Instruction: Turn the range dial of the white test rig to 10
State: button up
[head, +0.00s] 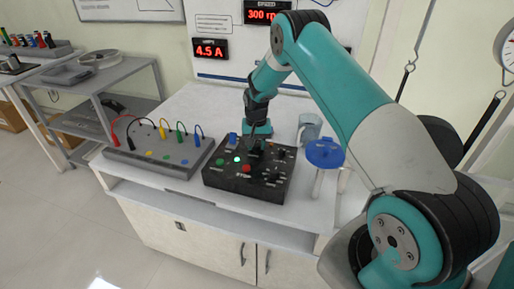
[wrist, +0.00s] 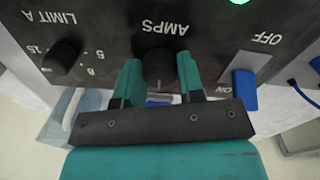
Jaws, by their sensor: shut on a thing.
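The test rig in front of me is a black box (head: 222,180) on the white bench; I see no white rig and no dial labelled range. In the wrist view its panel (wrist: 110,22) appears upside down. My gripper (wrist: 160,80) is shut on a black knob (wrist: 159,66) labelled AMPS, one teal finger on each side. No scale numbers can be read around this knob. A second black knob (wrist: 66,54), labelled LIMIT A, stands left of it, with 15 and 5 among its marks. In the head view my gripper (head: 257,146) hides the held knob.
A blue switch (wrist: 243,90) marked OFF and ON is right of the gripper in the wrist view. The rig has a lit green lamp (head: 237,159) and a red button (head: 246,168). A grey box with coloured leads (head: 150,150) stands left; a blue-topped stand (head: 323,153) stands right.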

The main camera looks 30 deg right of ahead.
aim_at(256, 144)
jog(key=n+b, duration=0.2)
jog(key=n, duration=0.3)
jog(key=shift+w+r, duration=0.1)
jog(key=shift+n, duration=0.3)
dwell(0.4)
jog(key=o, duration=0.9)
notch_tip(256, 144, up, 17)
jog(key=shift+r+b, duration=0.2)
jog(key=shift+b, duration=0.9)
jog(key=shift+a, duration=0.1)
